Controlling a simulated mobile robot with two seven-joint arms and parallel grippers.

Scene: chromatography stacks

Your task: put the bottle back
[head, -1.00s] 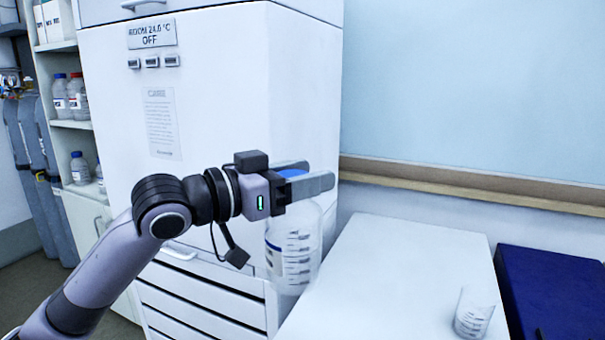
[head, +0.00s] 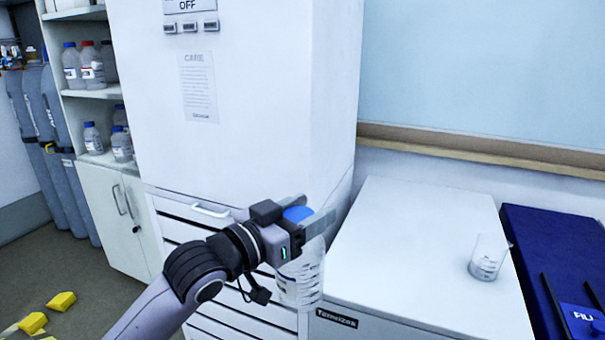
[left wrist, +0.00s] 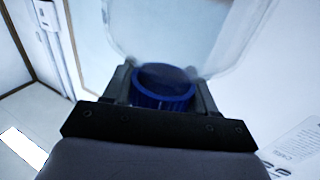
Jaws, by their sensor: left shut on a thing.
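A clear bottle (head: 300,278) with graduation marks and a blue cap hangs upright from my left gripper (head: 305,218). The gripper is shut on the blue cap, which also shows between the fingers in the left wrist view (left wrist: 163,86). In the head view the bottle is in front of the drawers and the left edge of the white bench unit, and appears clear of any surface. Other bottles stand on the shelves at the left: a blue-capped one (head: 93,139) on the lower shelf and blue- and red-capped ones (head: 92,67) above. My right gripper is out of view.
A tall white cabinet (head: 270,110) with drawers stands behind my arm. The white bench top (head: 410,240) is mostly clear, with a beaker (head: 488,258) at its right. A dark blue case (head: 550,250) lies beyond. Yellow blocks (head: 62,301) lie on the floor at left.

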